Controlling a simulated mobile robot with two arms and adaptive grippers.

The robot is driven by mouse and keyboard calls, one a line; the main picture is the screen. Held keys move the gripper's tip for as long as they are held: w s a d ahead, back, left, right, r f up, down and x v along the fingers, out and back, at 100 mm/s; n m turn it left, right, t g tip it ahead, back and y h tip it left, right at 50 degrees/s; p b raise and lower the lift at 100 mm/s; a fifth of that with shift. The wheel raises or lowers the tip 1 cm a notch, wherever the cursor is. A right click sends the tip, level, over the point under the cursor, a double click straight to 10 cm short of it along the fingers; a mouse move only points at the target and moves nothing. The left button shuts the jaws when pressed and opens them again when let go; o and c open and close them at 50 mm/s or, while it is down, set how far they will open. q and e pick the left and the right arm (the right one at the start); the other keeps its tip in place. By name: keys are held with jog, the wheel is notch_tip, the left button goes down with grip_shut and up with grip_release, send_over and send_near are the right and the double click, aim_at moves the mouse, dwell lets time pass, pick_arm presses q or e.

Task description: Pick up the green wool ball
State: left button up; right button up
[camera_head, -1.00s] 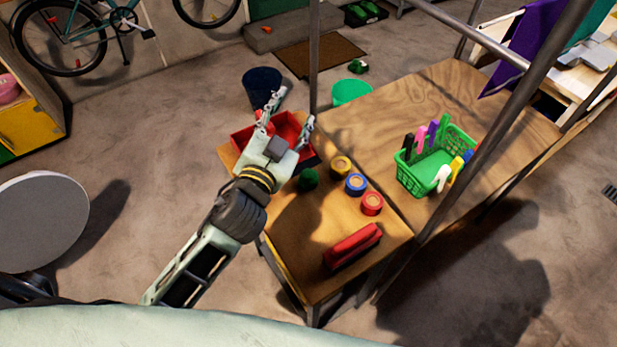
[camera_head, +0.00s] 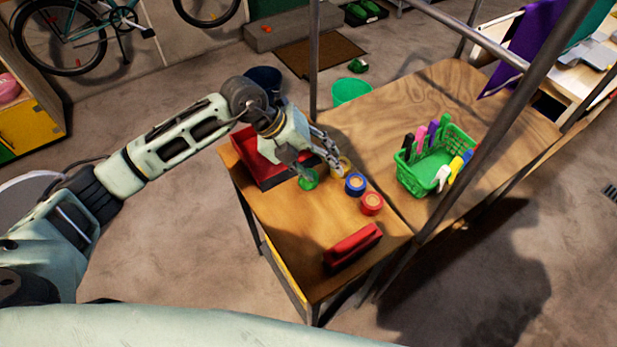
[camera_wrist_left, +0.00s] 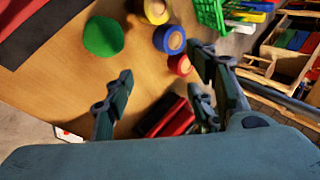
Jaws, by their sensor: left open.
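The green wool ball (camera_head: 309,180) sits on the wooden table, beside the red tray, partly hidden by my left gripper in the head view. In the left wrist view the ball (camera_wrist_left: 103,36) shows whole at the upper left, beyond the fingers and apart from them. My left gripper (camera_head: 322,172) is open and empty, above the table close to the ball, with its fingers pointing towards the tape rolls' side. My right gripper is not in view.
Yellow, blue (camera_head: 355,184) and red (camera_head: 372,204) rolls stand right of the ball. A red tray (camera_head: 262,172) lies left of it. A red brush-like object (camera_head: 352,246) lies near the front edge. Metal posts rise beside the table.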

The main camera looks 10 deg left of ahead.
pick_arm(q)
jog(key=w+a+f+y, duration=0.1)
jog(key=a+y, duration=0.2)
jog(key=a, duration=0.4)
jog(key=shift+n, duration=0.4)
jog(key=p+x, duration=0.2)
jog(key=x, duration=0.5)
jog(key=shift+w+d+f+p, duration=0.1)
jog(key=shift+w+d+p, duration=0.1)
jog(key=shift+p, duration=0.2)
jog(key=shift+d+f, duration=0.1)
jog(key=shift+f, duration=0.2)
jog(key=shift+c, duration=0.4)
jog(key=c, duration=0.9)
